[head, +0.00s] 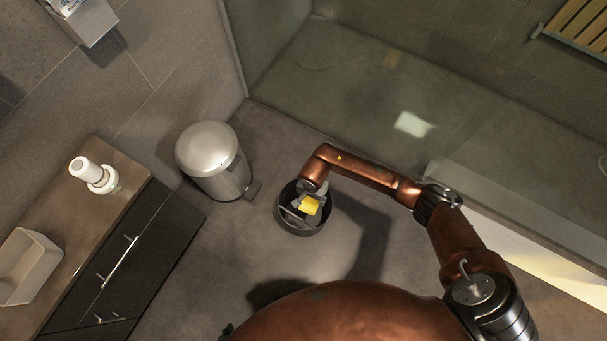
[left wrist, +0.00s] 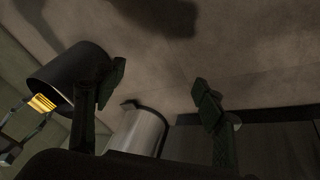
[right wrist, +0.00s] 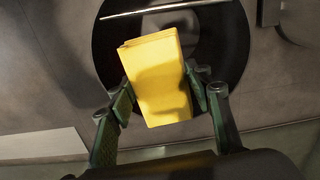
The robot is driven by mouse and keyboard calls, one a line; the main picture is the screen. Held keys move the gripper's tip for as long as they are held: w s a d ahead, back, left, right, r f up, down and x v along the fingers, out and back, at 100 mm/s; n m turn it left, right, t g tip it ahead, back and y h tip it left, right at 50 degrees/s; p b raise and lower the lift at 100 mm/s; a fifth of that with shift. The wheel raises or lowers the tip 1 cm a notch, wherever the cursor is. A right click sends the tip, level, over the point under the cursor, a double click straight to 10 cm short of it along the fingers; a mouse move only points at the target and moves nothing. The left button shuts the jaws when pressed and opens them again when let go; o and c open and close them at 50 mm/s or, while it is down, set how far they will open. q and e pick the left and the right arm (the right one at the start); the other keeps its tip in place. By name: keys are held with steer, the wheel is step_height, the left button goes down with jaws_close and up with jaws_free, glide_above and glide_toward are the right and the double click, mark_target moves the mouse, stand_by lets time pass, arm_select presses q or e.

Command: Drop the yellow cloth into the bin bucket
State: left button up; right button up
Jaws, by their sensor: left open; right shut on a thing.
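The yellow cloth (head: 310,206) is a folded block held by my right gripper (head: 309,199) over the opening of the dark round bin bucket (head: 303,232). In the right wrist view the cloth (right wrist: 158,82) is pinched between both fingers (right wrist: 160,97), with the bucket's dark inside (right wrist: 228,40) behind it. In the left wrist view the cloth (left wrist: 42,103) shows at the mouth of the bucket (left wrist: 72,75); how deep it sits is unclear. My left gripper (left wrist: 160,84) is open and empty, and is not visible in the head view.
A metal pedal bin (head: 212,160) stands left of the bucket; it also shows in the left wrist view (left wrist: 138,133). A vanity (head: 120,245) with a white bottle (head: 92,174) and white basin (head: 28,265) is at left. A glass shower wall (head: 350,100) lies behind. Floor around the bucket is clear.

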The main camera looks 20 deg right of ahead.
arm_select(q)
steer(key=shift+w+d+f+t+b, duration=0.35)
steer(key=shift+w+d+f+t, duration=0.2)
steer(key=shift+w+f, duration=0.15)
arm_select(e)
steer(key=shift+f, duration=0.9)
steer(key=o, duration=1.2)
step_height(320, 180, up, 12)
